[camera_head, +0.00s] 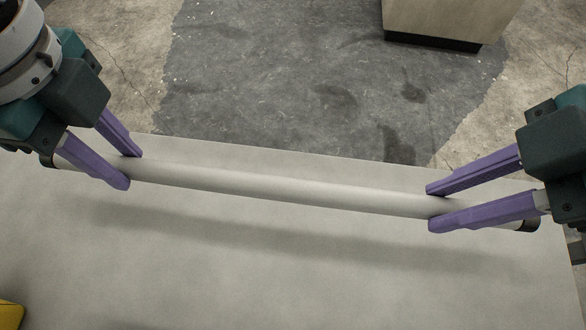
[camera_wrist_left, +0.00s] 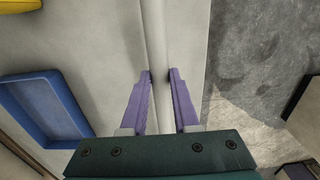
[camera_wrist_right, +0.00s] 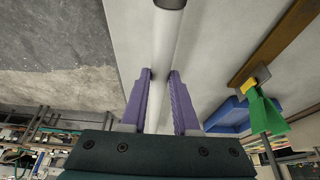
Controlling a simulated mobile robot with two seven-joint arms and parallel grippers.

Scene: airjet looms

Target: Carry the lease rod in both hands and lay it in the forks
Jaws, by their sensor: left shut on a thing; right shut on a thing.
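The lease rod (camera_head: 275,186) is a long pale grey rod with dark end caps. It runs nearly level across the head view, its right end slightly lower in the picture. My left gripper (camera_head: 134,170) is shut on the rod near its left end; it also shows in the left wrist view (camera_wrist_left: 160,75). My right gripper (camera_head: 432,207) is shut on the rod near its right end; it also shows in the right wrist view (camera_wrist_right: 161,74). A shadow falls on the table below the rod, so the rod is held above it. I cannot make out the forks.
A pale grey table (camera_head: 300,285) lies under the rod, mostly bare. A yellow thing (camera_head: 10,314) is at the lower left. The left wrist view shows a blue tray (camera_wrist_left: 45,108). The right wrist view shows a green thing (camera_wrist_right: 266,113). A wooden box (camera_head: 450,18) stands on the floor beyond.

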